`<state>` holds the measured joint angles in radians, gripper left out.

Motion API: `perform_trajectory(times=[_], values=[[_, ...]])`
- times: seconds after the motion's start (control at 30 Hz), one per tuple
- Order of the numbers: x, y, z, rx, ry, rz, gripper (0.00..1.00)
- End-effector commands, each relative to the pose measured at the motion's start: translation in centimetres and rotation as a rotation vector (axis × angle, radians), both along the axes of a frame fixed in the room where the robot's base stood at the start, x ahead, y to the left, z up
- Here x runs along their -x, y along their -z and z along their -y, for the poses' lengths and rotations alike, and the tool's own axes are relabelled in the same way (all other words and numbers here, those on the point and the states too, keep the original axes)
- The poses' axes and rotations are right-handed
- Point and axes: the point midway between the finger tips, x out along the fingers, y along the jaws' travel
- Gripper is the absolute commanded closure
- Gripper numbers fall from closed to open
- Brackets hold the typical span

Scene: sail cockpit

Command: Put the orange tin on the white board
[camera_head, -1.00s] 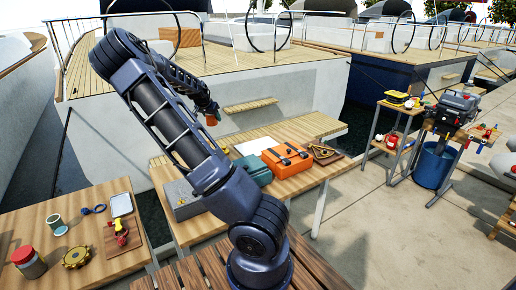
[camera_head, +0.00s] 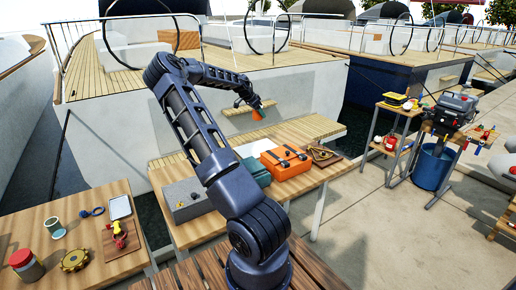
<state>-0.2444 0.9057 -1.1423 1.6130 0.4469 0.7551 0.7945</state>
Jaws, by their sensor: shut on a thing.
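My gripper (camera_head: 252,104) is at the far end of my outstretched arm, shut on the orange tin (camera_head: 257,115). The tin is small in the picture and hangs in the air above the far side of the middle table, in front of the boat's stern. The white board (camera_head: 255,147) lies flat on that table, below the tin in the picture and behind the boxes. Its near edge is partly hidden by the teal box and the orange case. The fingers are too small to make out clearly.
A teal box (camera_head: 254,170), an orange case (camera_head: 285,162) and a grey box (camera_head: 187,198) stand on the middle table (camera_head: 300,187) near the board. A wooden triangular item (camera_head: 322,155) lies at the right. A side table (camera_head: 60,212) with several small things is at left.

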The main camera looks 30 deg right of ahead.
Motion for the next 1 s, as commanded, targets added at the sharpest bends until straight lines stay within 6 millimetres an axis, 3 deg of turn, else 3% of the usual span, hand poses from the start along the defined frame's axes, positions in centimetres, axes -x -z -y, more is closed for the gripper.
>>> perform_trajectory(times=[0.6,1.0], values=[[0.0,12.8,0.0,0.0,-0.001,-0.003,0.71],[0.0,16.0,0.0,0.0,-0.001,-0.001,0.71]])
